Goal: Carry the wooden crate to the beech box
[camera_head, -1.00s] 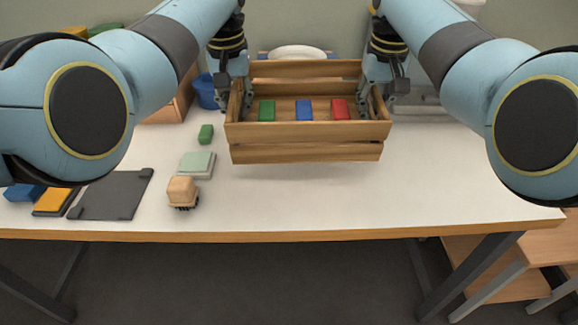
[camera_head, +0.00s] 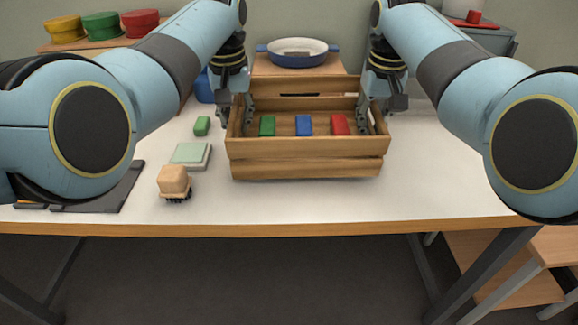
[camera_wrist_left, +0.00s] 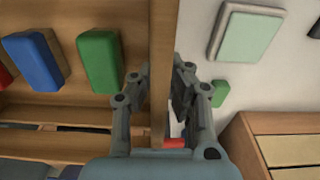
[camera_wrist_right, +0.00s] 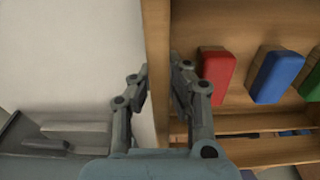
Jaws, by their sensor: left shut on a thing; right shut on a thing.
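The wooden crate (camera_head: 306,170) is in the middle of the head view, level, with a green, a blue and a red block inside. My left gripper (camera_head: 240,112) is shut on its left end wall, which also shows between the fingers in the left wrist view (camera_wrist_left: 160,85). My right gripper (camera_head: 371,112) is shut on its right end wall, which also shows in the right wrist view (camera_wrist_right: 157,60). I cannot tell whether the crate's underside touches the table. A pale wooden box (camera_head: 262,68) stands behind the crate, partly hidden by it; I cannot tell whether it is the beech box.
A blue-rimmed pan (camera_head: 297,52) is on the box behind. Yellow, green and red bowls (camera_head: 100,26) stand on a wooden surface at back left. A green block (camera_head: 202,126), a pale green pad (camera_head: 191,154) and a bristled block (camera_head: 173,182) lie left of the crate. Table right of it is clear.

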